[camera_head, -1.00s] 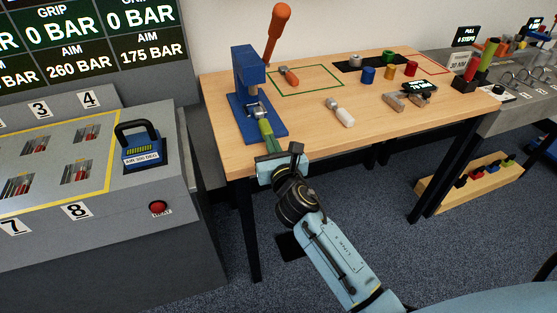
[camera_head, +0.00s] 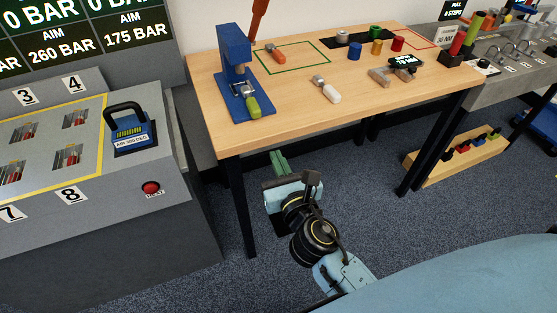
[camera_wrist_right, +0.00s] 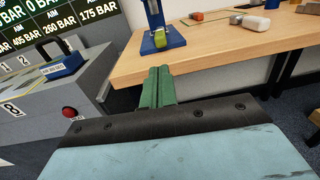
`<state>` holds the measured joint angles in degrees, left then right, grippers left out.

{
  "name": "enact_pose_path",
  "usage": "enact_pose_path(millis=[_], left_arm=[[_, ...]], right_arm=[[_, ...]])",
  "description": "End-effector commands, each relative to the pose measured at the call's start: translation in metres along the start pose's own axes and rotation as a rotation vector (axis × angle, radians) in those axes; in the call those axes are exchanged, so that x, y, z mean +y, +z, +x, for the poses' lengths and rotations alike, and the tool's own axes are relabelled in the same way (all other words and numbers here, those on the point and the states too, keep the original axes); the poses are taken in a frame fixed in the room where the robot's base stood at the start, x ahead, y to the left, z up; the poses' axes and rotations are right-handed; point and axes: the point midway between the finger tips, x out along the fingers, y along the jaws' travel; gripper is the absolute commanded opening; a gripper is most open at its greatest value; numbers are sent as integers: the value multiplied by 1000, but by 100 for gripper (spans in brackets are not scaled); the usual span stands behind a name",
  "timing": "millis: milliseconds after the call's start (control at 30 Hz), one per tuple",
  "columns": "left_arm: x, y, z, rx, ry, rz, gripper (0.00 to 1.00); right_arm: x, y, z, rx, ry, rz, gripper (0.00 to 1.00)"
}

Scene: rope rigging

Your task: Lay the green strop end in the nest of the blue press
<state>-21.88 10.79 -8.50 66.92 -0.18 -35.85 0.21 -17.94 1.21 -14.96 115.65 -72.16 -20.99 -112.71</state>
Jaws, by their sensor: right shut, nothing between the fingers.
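The blue press (camera_head: 236,65) stands at the left end of the wooden table, its orange-red lever (camera_head: 259,15) raised. The green strop end (camera_head: 254,107) lies on the press base, its grey metal part toward the press's middle and its green part toward the front. I cannot tell exactly how it sits in the nest. In the right wrist view the press (camera_wrist_right: 155,14) and the green strop end (camera_wrist_right: 172,36) show beyond the table edge. My right gripper (camera_head: 277,156), with green fingers, is shut and empty, in front of and below the table's front edge. The fingers (camera_wrist_right: 158,72) point toward the press.
The wooden table (camera_head: 300,110) holds an orange-handled piece (camera_head: 278,55) in a green outline, a white-handled piece (camera_head: 330,92) and several coloured cylinders. A grey console (camera_head: 60,210) with a padlock-shaped block (camera_head: 130,132) stands at left. Open floor lies before the table.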

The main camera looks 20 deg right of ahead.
Motion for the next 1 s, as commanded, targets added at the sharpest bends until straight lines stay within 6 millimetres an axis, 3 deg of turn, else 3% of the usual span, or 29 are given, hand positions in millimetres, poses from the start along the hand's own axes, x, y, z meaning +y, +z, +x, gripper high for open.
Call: enact_pose_path(millis=[233,367,467,667,800,900,1000], left_arm=[[0,1,0,-2,0,0,50],[0,1,0,-2,0,0,50],[0,1,0,-2,-1,0,50],[-1,1,0,-1,-1,0,50],[-1,1,0,-1,-2,0,50],[-1,1,0,-1,-2,0,50],[-1,1,0,0,-2,0,50]], right_arm=[[0,-2,0,5,0,9,0],[-4,-30,-1,73,-9,129,0],[-12,-79,-7,194,-48,355,0],[-47,-216,-52,490,-347,1013,0],[-79,-302,-108,594,-726,1456,0],[-101,-350,-156,580,-1045,1723,0],[-120,-384,-200,497,-1351,1921,0]])
